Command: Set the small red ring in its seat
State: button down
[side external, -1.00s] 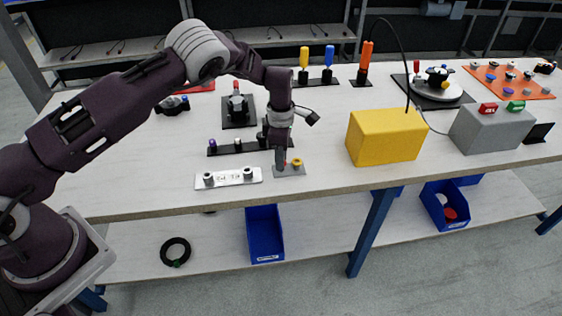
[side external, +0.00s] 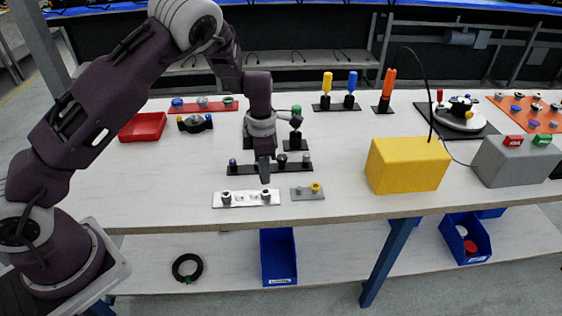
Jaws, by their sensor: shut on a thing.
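My gripper (side external: 265,179) points straight down and is shut, with its tips just above or behind the right end of the white plate (side external: 246,199). The small red ring is not distinct at the tips now; red showed there a second ago, and I see none on the grey plate. A small grey plate (side external: 307,195) lies to the right of my gripper. It carries a yellow ring (side external: 316,187) at its right and a small feature at its left, too small to make out. The white plate has two dark-topped posts, one near each end.
A black rail (side external: 240,169) with several knobs lies just behind my gripper. A yellow box (side external: 407,165) and a grey box (side external: 515,160) stand to the right. A red tray (side external: 142,126) is at the back left. The table's front left is clear.

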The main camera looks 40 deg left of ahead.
jog(key=shift+f, duration=2.65)
jog(key=c, duration=1.5)
grip_release()
jog(key=shift+f, duration=0.1)
jog(key=shift+s, duration=0.1)
jog(key=c, duration=0.4)
jog(key=o, duration=0.8)
